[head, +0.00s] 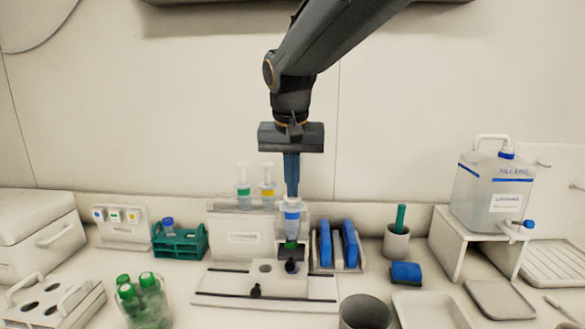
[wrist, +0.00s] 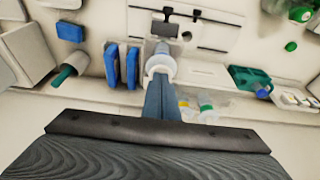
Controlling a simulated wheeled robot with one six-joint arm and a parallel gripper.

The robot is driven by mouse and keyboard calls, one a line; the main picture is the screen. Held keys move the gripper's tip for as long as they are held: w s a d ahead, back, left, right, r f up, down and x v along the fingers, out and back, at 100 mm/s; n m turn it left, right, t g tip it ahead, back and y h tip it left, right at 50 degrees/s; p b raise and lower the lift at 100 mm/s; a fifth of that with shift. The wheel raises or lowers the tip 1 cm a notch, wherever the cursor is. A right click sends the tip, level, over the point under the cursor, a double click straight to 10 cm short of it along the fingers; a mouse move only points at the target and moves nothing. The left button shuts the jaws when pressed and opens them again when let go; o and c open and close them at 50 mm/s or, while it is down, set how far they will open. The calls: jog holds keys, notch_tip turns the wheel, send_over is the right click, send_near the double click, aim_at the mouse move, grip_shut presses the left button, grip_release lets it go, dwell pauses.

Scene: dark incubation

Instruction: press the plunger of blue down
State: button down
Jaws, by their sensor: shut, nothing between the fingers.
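The syringe with the blue label (head: 292,216) stands upright in a holder on a white base (head: 265,283), with a green tip at its lower end. My gripper (head: 292,192) points straight down, directly above it, with its fingers shut and nothing between them. The fingertips are at the top of the syringe; I cannot tell whether they touch the plunger. In the wrist view, my fingers (wrist: 160,85) reach the round white top of the syringe (wrist: 160,65), and they hide part of it.
Syringes with green (head: 244,190) and yellow (head: 267,190) labels stand in a rack behind, to the left. Blue blocks (head: 325,244) stand in a tray close on the right. A grey cup (head: 366,312) is in front. A liquid container (head: 493,185) sits on a stand at right.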

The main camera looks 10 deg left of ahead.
jog(key=shift+f, duration=0.1)
jog(key=shift+r+p, duration=0.5)
notch_tip(320, 180, up, 4)
jog(key=p, duration=0.3)
jog(key=b+v, duration=0.3)
jog(key=v, duration=0.6)
jog(key=shift+s+r, duration=0.1)
jog(key=d+f, duration=0.9)
jog(key=f, duration=0.3)
jog(key=s+d+f, duration=0.5)
jog(key=d+f, duration=0.1)
jog(key=f, duration=0.1)
jog(key=s+d+f+g+b, duration=0.1)
jog(key=s+d+f, duration=0.5)
jog(key=f, duration=0.2)
jog(key=s+d+f+g, duration=0.1)
jog(key=s+d+f, duration=0.4)
jog(key=f, duration=0.3)
jog(key=shift+s+d+f+m+b, duration=0.2)
jog(key=shift+d+f+m+b, duration=0.1)
jog(key=shift+d, duration=0.15)
